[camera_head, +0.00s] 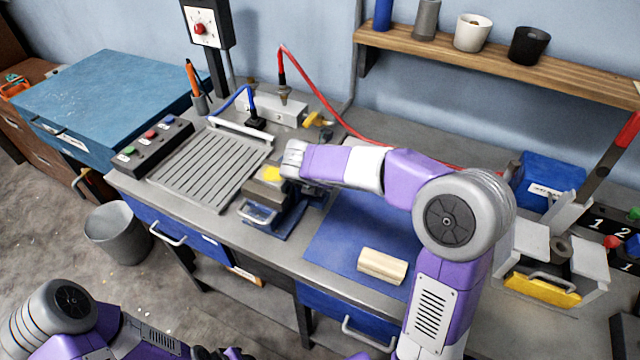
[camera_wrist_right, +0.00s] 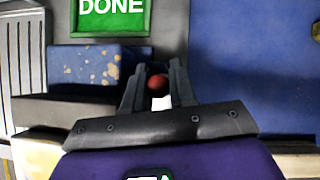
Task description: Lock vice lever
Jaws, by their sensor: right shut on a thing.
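The vice (camera_head: 268,222), with a blue base and worn yellow paint, stands on the grey workbench near the middle of the head view. Its chipped blue body (camera_wrist_right: 100,68) fills the left of the right wrist view. My right gripper (camera_wrist_right: 157,84) is beside it, with its dark fingers shut on a red ball knob (camera_wrist_right: 158,81), which looks like the lever's end. The lever's rod is hidden. In the head view my right arm covers this grip. Only a dark bit of my left gripper (camera_head: 222,353) shows at the bottom edge; its fingers are not clear.
A green DONE panel (camera_wrist_right: 111,18) lies beyond the vice in the wrist view. A slotted grey plate (camera_head: 205,168) is left of the vice. A blue mat (camera_head: 335,235) with a beige block (camera_head: 382,266) lies to its right. A red cable (camera_head: 335,110) arches behind.

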